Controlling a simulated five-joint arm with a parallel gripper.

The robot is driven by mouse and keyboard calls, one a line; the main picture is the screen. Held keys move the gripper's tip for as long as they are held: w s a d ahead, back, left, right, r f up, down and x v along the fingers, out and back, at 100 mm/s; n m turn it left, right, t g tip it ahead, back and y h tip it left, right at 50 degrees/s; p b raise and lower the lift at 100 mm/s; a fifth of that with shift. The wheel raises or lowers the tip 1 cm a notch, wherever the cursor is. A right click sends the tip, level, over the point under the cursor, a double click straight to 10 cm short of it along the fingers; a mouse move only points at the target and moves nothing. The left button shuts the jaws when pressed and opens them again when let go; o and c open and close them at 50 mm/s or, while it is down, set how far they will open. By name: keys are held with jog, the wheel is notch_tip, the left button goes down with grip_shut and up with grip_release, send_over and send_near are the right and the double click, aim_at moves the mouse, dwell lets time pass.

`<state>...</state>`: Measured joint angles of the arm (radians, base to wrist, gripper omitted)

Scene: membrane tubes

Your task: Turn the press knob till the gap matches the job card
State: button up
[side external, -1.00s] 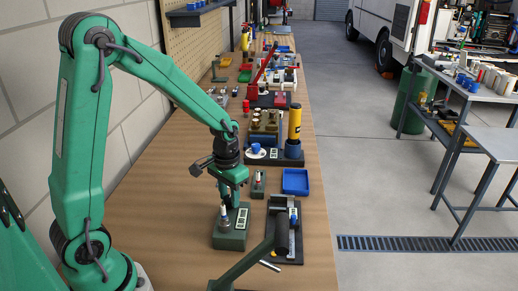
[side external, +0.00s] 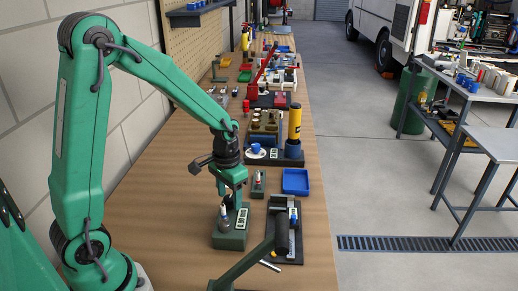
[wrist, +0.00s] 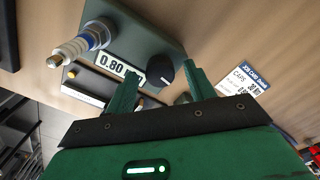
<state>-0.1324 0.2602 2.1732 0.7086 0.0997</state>
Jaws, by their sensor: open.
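The press is a dark green block (side external: 230,240) on the bench, below my gripper (side external: 231,198). In the wrist view a dark round knob (wrist: 160,68) shows between the tips of my two green fingers (wrist: 160,78). The fingers are open on either side of the knob; I cannot tell whether either touches it. The readout (wrist: 119,64) shows 0.80, its right end partly covered by a finger. A white spark plug (wrist: 82,43) stands on the block.
A black fixture (side external: 285,240) with a lever stands just right of the press. A small green block (side external: 258,185) and a blue tray (side external: 295,181) lie beyond it. Bare wooden bench (side external: 165,195) is free to the left.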

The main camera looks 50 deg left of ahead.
aim_at(229, 200)
jog(key=shift+r, duration=3.8)
jog(key=shift+r, duration=0.15)
jog(key=s+d+r+t, duration=0.2)
jog(key=s+r, duration=0.3)
jog(key=s, duration=0.1)
jog(key=s+d+r+t, duration=0.2)
jog(key=s+r+t, duration=0.1)
jog(key=s+r, duration=0.2)
jog(key=shift+s+d+t, duration=0.3)
jog(key=shift+s+d, duration=0.05)
jog(key=shift+s, duration=0.75)
jog(key=shift+w, duration=0.15)
